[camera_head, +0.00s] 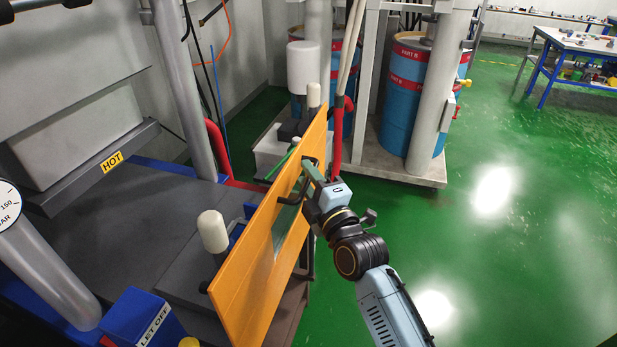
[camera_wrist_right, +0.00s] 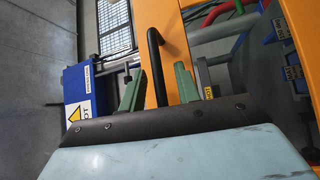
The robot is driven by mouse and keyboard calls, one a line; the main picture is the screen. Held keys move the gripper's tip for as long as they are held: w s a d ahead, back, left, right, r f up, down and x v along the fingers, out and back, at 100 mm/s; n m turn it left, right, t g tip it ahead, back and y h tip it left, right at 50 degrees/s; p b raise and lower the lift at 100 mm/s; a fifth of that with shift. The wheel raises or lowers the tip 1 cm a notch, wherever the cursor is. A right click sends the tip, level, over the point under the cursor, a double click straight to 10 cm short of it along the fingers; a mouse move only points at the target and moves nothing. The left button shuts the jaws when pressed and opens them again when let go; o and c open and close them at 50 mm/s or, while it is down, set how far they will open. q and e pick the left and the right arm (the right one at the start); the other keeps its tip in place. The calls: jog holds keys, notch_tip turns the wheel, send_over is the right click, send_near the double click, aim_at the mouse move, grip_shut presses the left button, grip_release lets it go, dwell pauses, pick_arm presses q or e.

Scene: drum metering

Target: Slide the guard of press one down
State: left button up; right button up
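The guard of the press is an orange upright panel (camera_head: 250,270) with a window in it, standing along the press's right side in the head view. Its black bar handle (camera_wrist_right: 154,62) stands out from the panel in the right wrist view. My right gripper (camera_head: 305,182) is at the panel's outer face by the handle. In the wrist view its two green fingers (camera_wrist_right: 158,88) stand apart, one on each side of the handle, with gaps showing. The fingers partly hide the handle in the head view. My left gripper is not in view.
The press (camera_head: 100,215) with a HOT label (camera_head: 112,161) fills the left. Blue and red drums (camera_head: 408,95) stand on a platform behind. A blue-legged workbench (camera_head: 580,45) is at the far right. The green floor (camera_head: 510,240) at right is clear.

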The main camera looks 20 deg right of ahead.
grip_shut()
dwell(0.3)
